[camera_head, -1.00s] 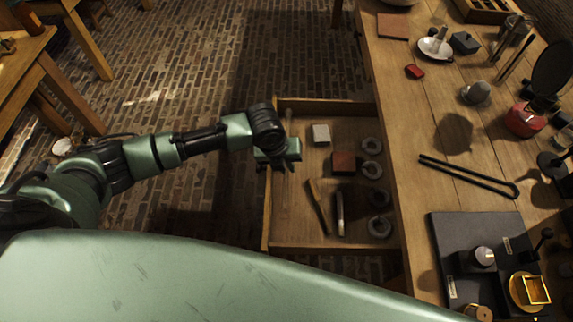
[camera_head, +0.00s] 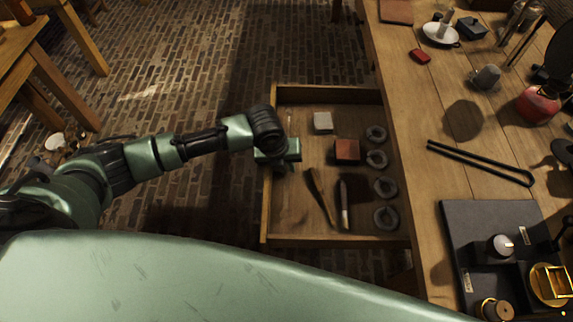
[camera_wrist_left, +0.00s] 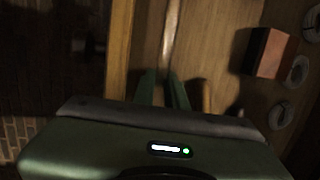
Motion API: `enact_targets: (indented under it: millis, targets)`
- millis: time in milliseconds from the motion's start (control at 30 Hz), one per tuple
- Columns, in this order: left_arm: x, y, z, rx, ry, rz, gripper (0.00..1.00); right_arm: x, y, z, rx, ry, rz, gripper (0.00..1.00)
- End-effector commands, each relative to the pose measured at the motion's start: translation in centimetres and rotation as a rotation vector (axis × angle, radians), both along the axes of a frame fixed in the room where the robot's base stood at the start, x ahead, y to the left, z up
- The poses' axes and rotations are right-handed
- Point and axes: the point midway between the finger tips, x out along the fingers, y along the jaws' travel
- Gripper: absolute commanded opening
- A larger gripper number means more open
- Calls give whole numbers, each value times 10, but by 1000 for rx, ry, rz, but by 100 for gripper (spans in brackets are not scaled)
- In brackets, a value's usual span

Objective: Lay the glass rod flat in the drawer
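The open wooden drawer (camera_head: 339,96) juts out from the bench. My left gripper (camera_head: 284,163) is low over the drawer's left part, beside its left wall. In the left wrist view its two green fingers (camera_wrist_left: 163,80) point into the drawer with a narrow gap between them. A thin pale strip, apparently the glass rod (camera_wrist_left: 170,35), runs lengthwise beside the left wall and ends at the fingertips. Whether the fingers clamp it or only straddle it is unclear. In the head view the rod is mostly lost in shadow and behind the gripper. My right gripper is out of view.
The drawer also holds a pale block (camera_head: 323,122), a reddish block (camera_head: 347,150), several grey rings (camera_head: 376,159) along the right, and two slim tools (camera_head: 319,195) near the front. The bench (camera_head: 415,110) carries tongs (camera_head: 480,163) and a dark tray (camera_head: 478,225).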

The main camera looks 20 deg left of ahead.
Motion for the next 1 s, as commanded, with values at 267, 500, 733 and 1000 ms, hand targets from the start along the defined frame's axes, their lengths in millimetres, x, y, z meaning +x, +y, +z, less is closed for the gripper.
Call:
enact_targets:
  millis: [267, 500, 733, 1000]
  targets:
    - [-7, 5, -11, 16, 20, 2, 38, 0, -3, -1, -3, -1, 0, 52]
    - [-7, 6, -11, 18, 22, 4, 38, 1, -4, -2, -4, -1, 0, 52]
    - [-10, 8, 11, 16, 16, 2, 38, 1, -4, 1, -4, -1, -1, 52]
    - [-16, 11, 60, 9, 1, 2, 38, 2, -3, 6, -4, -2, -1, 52]
